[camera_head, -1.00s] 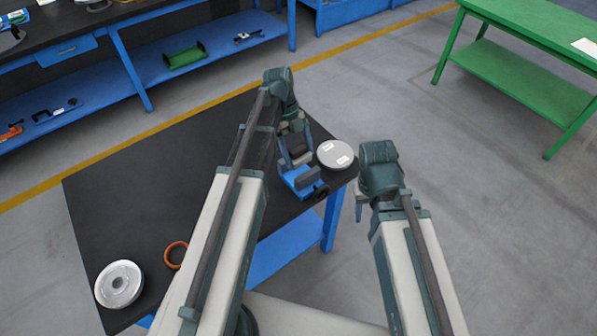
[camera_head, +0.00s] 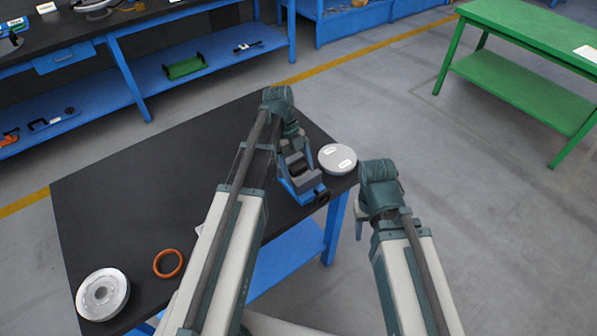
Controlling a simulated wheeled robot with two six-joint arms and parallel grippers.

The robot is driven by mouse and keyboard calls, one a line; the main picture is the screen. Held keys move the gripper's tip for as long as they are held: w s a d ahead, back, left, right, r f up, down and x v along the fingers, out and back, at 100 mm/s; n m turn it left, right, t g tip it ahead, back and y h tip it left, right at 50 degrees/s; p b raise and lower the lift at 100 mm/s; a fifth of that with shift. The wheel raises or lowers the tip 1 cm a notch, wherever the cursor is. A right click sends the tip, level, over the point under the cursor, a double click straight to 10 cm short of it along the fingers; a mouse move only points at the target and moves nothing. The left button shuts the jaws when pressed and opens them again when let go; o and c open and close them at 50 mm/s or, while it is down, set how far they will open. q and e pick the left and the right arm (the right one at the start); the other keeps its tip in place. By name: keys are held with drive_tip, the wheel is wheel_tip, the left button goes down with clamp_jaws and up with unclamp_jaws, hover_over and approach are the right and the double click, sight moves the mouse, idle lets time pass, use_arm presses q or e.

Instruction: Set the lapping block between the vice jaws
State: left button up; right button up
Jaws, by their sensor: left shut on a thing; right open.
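The blue vice (camera_head: 304,194) with grey jaws stands near the right end of the black table (camera_head: 130,190). My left gripper (camera_head: 293,153) is over the vice, pointing down, and shut on a dark grey block, which I take to be the lapping block (camera_head: 295,158). The block is at the vice jaws; the gripper and arm partly hide it, and I cannot tell whether it rests between them. My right gripper (camera_head: 361,218) is open and empty, off the table's right edge.
An orange ring (camera_head: 168,263) and a metal flanged disc (camera_head: 103,294) lie at the table's near left. The table's left middle is clear. A green bench (camera_head: 530,35) stands far right.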

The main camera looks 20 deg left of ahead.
use_arm(q)
drive_tip(key=shift+f, duration=0.2)
drive_tip(key=o, duration=1.3)
drive_tip(key=shift+r, duration=0.1)
